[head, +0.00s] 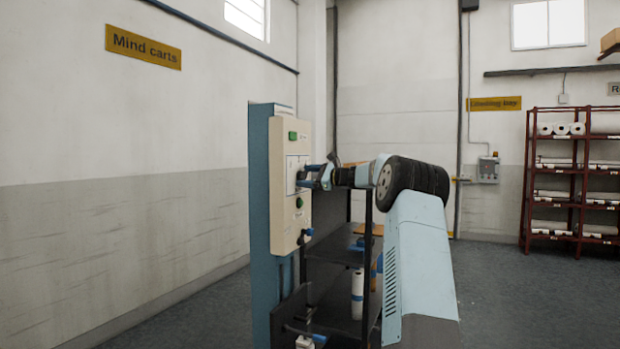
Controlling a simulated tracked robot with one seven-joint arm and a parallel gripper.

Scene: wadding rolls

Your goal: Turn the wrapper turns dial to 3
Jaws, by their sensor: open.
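A cream control panel (281,222) stands on a blue upright post (260,200) and is seen at a steep angle. A pale plate (291,176) sits on the panel's face at mid-height. My gripper (308,176) is open in front of this plate, its two fingers pointing left toward it. I cannot tell whether the fingers touch or straddle a dial there. The dial's number and pointer cannot be read, and the gripper partly covers that spot. The panel also has a green part (293,135) above, a green knob (299,202) below and a dark knob (305,236) lower down.
Dark shelves (330,275) with a white roll (357,294) stand behind the panel, partly hidden by my arm. A red rack (577,180) with white rolls stands at the far right. Open grey floor lies left of the post and at right.

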